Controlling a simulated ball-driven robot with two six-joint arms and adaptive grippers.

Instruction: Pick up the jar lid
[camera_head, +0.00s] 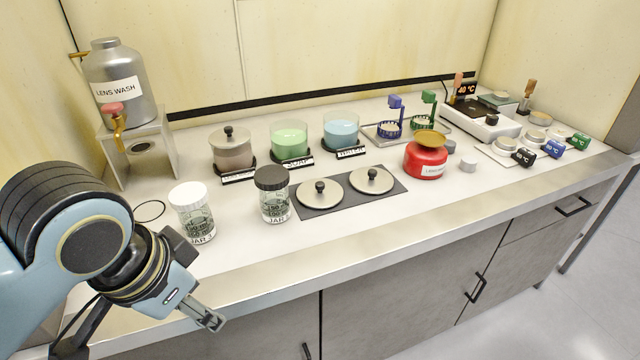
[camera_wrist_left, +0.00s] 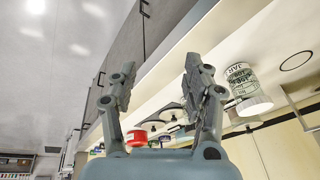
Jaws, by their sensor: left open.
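A glass jar (camera_head: 197,222) with a white lid (camera_head: 188,193) stands upright at the counter's left. A second glass jar (camera_head: 274,206) with a black lid (camera_head: 271,177) stands to its right. Both lids sit on their jars. My left gripper (camera_head: 208,318) is in front of the counter's front edge, below and apart from the jars. In the left wrist view its two fingers (camera_wrist_left: 160,68) are spread with nothing between them. The white-lidded jar (camera_wrist_left: 243,84) shows there upside down, right of the fingers. My right gripper is not in view.
Two knobbed metal lids (camera_head: 320,194) lie on a dark mat (camera_head: 351,209). A red container (camera_head: 425,160) stands right of them. Soap (camera_head: 289,139) and water vessels (camera_head: 341,130) stand behind. A lens wash tank (camera_head: 118,85) is back left, near a ring outline (camera_head: 149,211).

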